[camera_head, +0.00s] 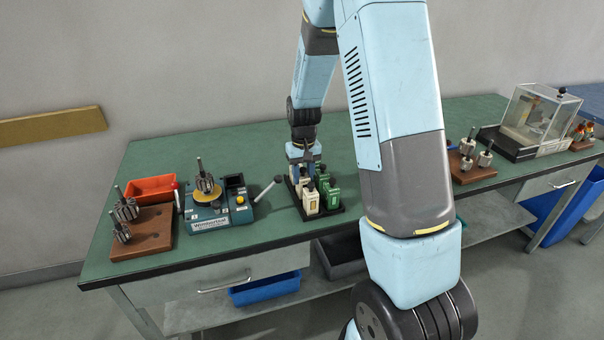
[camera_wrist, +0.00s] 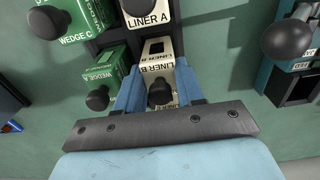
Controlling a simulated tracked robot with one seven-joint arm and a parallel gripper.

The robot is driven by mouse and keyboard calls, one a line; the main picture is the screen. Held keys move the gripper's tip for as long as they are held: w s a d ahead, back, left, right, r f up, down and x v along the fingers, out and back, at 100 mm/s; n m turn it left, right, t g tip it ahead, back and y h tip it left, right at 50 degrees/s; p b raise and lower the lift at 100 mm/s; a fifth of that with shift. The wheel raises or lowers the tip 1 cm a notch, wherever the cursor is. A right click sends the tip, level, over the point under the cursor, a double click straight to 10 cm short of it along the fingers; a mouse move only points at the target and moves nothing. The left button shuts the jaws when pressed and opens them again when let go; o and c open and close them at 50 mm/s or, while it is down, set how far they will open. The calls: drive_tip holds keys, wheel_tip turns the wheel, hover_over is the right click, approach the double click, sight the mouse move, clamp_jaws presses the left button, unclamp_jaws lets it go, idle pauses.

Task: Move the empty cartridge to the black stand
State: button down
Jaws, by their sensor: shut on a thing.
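My gripper (camera_head: 303,168) is low over the back left of the black stand (camera_head: 325,214), a rack of cream and green cartridges. In the wrist view, my gripper (camera_wrist: 160,92) has its blue fingers on both sides of a cream cartridge marked LINER B (camera_wrist: 158,72), with a black knob. It is shut on this cartridge, whose window looks mostly dark. The cartridge lines up with the rack's row beside LINER A (camera_wrist: 147,14); whether it is fully seated or slightly raised I cannot tell. My fingers partly hide its sides.
Green wedge cartridges (camera_wrist: 102,78) stand close beside the held one. A blue winder (camera_head: 212,216) with a lever is left of the rack. An orange bin (camera_head: 151,188) and a wooden block (camera_head: 142,240) are further left. A clear case (camera_head: 535,115) stands far right.

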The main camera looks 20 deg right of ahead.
drive_tip(key=shift+f, duration=0.1)
idle(0.3)
drive_tip(key=c, duration=0.6)
unclamp_jaws()
drive_tip(key=shift+r, duration=2.25)
wheel_tip(320, 180, up, 12)
drive_tip(key=r, duration=0.1)
drive_tip(key=s+r+t, duration=0.3)
drive_tip(key=s+r, duration=0.7)
drive_tip(key=s, duration=0.3)
drive_tip(key=s+t, duration=0.1)
drive_tip(key=s, duration=0.4)
drive_tip(key=s+t, duration=0.1)
drive_tip(key=s, duration=0.4)
drive_tip(key=s+r, duration=0.1)
drive_tip(key=s, duration=0.4)
drive_tip(key=shift+a+t, duration=0.2)
drive_tip(key=shift+t, duration=0.2)
